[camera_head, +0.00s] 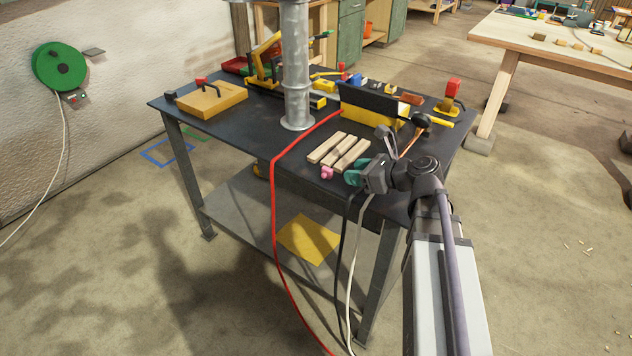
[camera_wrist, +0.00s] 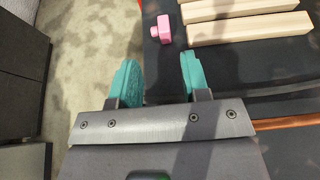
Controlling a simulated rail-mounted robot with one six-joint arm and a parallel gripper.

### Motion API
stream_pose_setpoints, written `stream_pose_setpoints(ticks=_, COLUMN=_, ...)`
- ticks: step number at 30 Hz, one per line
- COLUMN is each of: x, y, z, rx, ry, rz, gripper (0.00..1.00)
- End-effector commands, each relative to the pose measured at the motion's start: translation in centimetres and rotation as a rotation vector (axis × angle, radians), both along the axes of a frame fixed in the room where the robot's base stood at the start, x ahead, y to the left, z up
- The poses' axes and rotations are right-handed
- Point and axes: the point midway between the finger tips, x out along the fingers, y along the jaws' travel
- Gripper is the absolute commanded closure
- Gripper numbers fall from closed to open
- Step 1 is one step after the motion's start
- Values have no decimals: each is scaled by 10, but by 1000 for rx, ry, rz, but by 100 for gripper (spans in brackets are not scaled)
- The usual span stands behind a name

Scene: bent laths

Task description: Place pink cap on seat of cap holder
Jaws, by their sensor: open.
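The pink cap (camera_head: 327,173) is small and lies on the dark table near its front edge, beside the wooden laths. It also shows in the wrist view (camera_wrist: 164,29), at the top, beyond my fingertips. My gripper (camera_head: 354,172) has teal fingers and is just right of the cap in the head view. In the wrist view the fingers (camera_wrist: 158,68) stand apart with nothing between them. The cap is ahead of the gap and not touched. I cannot tell which thing on the table is the cap holder or where its seat is.
Several pale laths (camera_head: 339,151) lie right behind the cap. A metal post (camera_head: 296,70) rises from the table, with a red cable (camera_head: 274,190) hanging over the front edge. A black and yellow block (camera_head: 368,112) stands behind the laths. The table's left front is clear.

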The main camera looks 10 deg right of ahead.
Motion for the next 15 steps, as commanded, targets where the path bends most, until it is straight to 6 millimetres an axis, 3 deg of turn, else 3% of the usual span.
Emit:
stream_pose_setpoints(ticks=5, x=5, y=4, z=0, rx=15, ry=4, rz=-6, gripper=57)
stream_pose_setpoints(ticks=12, x=35, y=32, z=-19, rx=12, ry=4, rz=-1, gripper=57)
stream_pose_setpoints(ticks=15, x=39, y=36, z=-19, rx=12, ry=4, rz=-4, gripper=57)
